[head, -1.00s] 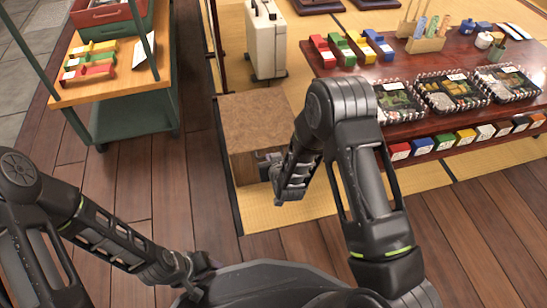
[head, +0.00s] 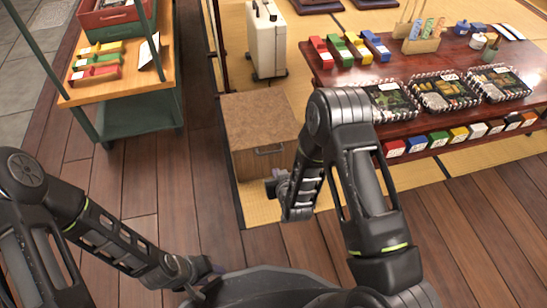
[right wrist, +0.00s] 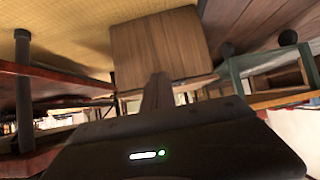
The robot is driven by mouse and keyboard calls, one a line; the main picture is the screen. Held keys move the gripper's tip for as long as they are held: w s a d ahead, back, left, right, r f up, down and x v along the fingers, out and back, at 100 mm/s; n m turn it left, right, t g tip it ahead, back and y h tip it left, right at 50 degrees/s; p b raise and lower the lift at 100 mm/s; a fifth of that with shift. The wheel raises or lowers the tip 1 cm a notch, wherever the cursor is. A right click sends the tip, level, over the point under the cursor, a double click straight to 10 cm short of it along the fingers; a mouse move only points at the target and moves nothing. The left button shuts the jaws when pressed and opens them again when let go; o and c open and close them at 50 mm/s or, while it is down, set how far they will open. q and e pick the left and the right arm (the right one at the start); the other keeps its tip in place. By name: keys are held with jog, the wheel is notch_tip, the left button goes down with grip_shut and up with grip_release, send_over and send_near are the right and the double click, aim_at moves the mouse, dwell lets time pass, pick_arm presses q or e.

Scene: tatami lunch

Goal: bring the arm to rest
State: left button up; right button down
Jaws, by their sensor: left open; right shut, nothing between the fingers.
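My right gripper (head: 274,186) is in the head view at the end of the bent right arm, in front of the low wooden box (head: 245,140) and apart from it. In the right wrist view its fingers (right wrist: 158,88) are together and empty, with the box's wood face (right wrist: 155,45) beyond them. My left gripper (head: 208,273) is low in the head view, left of centre, close to my own body. Its jaws are small in the picture but open, and nothing shows in them.
A dark red table (head: 455,120) with lunch boxes and coloured blocks stands to the right. A green cart (head: 140,110) stands to the left. A cream case (head: 266,45) stands behind the box. Dark plank floor (head: 180,200) is clear between cart and box.

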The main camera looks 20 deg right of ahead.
pick_arm(q)
jog(key=shift+s+r, duration=0.1)
jog(key=shift+r, duration=0.1)
pick_arm(e)
jog(key=shift+s+f, duration=0.25)
jog(key=shift+s, duration=0.2)
jog(key=shift+s+f, duration=0.2)
jog(key=shift+s, duration=0.25)
jog(key=s+a+f+m+g+y+p, duration=0.15)
jog(key=s+a+g, duration=0.3)
jog(key=s, duration=0.75)
jog(key=s+a+m+g+y+b, duration=0.1)
jog(key=s+a+g+y, duration=0.3)
jog(key=s, duration=0.9)
pick_arm(q)
jog(key=s+d+r+p, duration=0.1)
jog(key=r+p, duration=1.7)
jog(key=r, duration=0.1)
jog(key=s+r+g+p, duration=0.1)
jog(key=s+r+p, duration=0.1)
jog(key=r+p, duration=1.7)
jog(key=shift+s+d+m, duration=0.2)
jog(key=shift+d+m, duration=0.1)
jog(key=shift+d, duration=0.1)
pick_arm(e)
notch_tip(320, 180, up, 37)
jog(key=s+a+g+h, duration=0.1)
jog(key=s+g, duration=0.1)
jog(key=shift+s+a+n, duration=0.3)
jog(key=shift+n, duration=0.15)
